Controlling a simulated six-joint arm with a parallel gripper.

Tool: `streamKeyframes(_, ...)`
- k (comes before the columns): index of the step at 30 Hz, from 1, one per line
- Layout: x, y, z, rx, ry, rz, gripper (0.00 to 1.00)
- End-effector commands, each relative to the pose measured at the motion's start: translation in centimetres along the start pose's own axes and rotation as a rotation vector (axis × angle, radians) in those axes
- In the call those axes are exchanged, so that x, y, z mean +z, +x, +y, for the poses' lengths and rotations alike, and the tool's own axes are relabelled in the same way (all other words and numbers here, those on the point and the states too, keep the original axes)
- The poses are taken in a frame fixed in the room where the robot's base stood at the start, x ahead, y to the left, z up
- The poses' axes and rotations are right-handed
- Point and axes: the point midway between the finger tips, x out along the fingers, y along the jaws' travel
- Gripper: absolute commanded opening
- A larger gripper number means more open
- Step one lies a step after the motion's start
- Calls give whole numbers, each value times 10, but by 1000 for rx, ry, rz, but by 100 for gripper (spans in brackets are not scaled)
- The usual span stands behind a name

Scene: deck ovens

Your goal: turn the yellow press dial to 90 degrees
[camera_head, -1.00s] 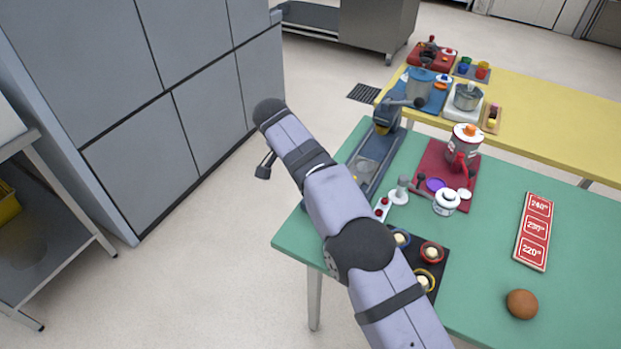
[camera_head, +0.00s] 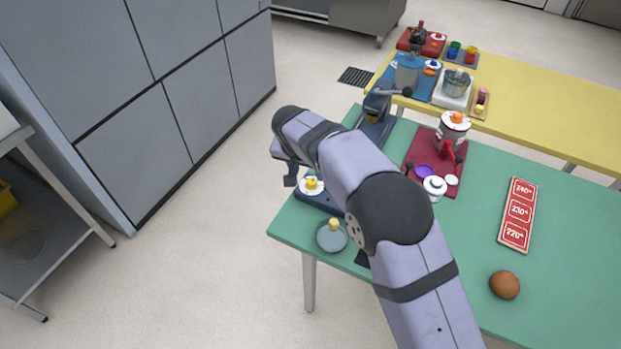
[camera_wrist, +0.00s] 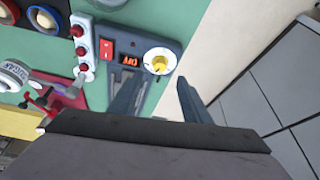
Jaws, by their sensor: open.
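The yellow press dial (camera_head: 313,184) sits on a white round plate at one end of the dark press base (camera_head: 320,201). In the wrist view the dial (camera_wrist: 159,62) lies just beyond my fingertips, roughly between them across the picture. A small red-lit display (camera_wrist: 130,61) and a red switch (camera_wrist: 107,48) are beside it on the same panel. The display's letters appear upside down. My gripper (camera_wrist: 161,80) is open and empty, with its two fingers spread. In the head view one dark part of my gripper (camera_head: 291,177) shows left of the dial. My arm hides much of the press.
A grey round lid-like thing (camera_head: 332,236) with a gold knob is at the green table's (camera_head: 440,285) near left corner. A white strip with red buttons (camera_wrist: 85,48) stands beside the panel. A red mat (camera_head: 420,147) with several things lies behind my arm. Floor left of the table is clear.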

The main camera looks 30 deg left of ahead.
Motion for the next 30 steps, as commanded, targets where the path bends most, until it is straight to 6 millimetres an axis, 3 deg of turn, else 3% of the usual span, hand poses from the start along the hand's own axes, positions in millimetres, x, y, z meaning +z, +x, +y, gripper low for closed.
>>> streamKeyframes(11,0,11,0,2,-18,-1,44)
streamKeyframes(21,0,51,1,3,-17,-2,44)
streamKeyframes(30,0,71,0,2,-17,-1,44)
